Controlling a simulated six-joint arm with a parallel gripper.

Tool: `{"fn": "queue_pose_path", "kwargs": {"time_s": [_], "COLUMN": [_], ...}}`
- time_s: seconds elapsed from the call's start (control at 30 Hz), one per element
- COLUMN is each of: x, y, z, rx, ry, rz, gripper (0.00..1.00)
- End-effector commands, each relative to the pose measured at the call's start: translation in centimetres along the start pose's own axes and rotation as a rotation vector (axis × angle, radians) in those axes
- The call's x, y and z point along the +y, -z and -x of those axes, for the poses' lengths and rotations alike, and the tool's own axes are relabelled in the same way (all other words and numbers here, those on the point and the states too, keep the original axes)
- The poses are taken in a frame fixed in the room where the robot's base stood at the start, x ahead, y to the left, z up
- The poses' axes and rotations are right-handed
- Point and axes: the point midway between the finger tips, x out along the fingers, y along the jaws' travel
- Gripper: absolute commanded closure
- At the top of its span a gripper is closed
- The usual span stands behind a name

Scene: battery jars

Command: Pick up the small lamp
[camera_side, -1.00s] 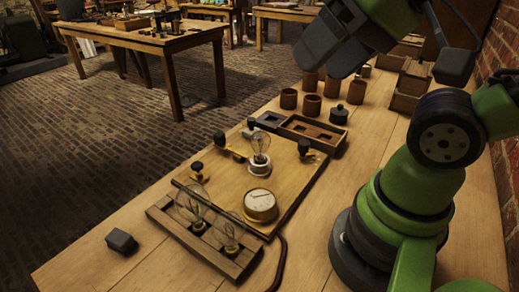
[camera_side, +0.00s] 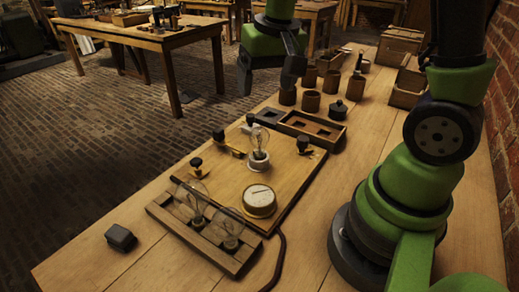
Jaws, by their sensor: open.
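A wooden rack (camera_side: 165,217) at the front left of the bench holds two clear glass bulbs. The larger bulb (camera_side: 194,199) stands in its left part. The smaller bulb, the small lamp (camera_side: 230,236), stands in its right part. A third bulb (camera_side: 259,140) stands upright in a white socket on the wooden board. My gripper (camera_side: 267,88) points down with its two dark fingers apart and nothing between them. It is high up in the picture, near the jars and well away from the small lamp.
The board carries a round dial meter (camera_side: 259,201) and several dark-knobbed terminals. Behind it are a divided tray (camera_side: 337,141), several brown jars (camera_side: 311,101) and wooden crates (camera_side: 400,45). A dark block (camera_side: 121,238) lies at front left. A cable (camera_side: 280,262) runs off the board's front.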

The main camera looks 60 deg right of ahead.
Motion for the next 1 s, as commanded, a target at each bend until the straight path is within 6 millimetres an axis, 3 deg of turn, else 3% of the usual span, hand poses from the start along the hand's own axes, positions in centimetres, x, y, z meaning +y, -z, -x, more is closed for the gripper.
{"fn": "queue_pose_path", "kwargs": {"time_s": [0.1, 1.0], "x": [0.4, 1.1], "y": [0.9, 1.2], "z": [-2.7, -13.6], "rx": [-0.045, -0.070], "ry": [-0.046, -0.071], "rz": [-0.015, -0.023], "gripper": [0.22, 0.22]}}
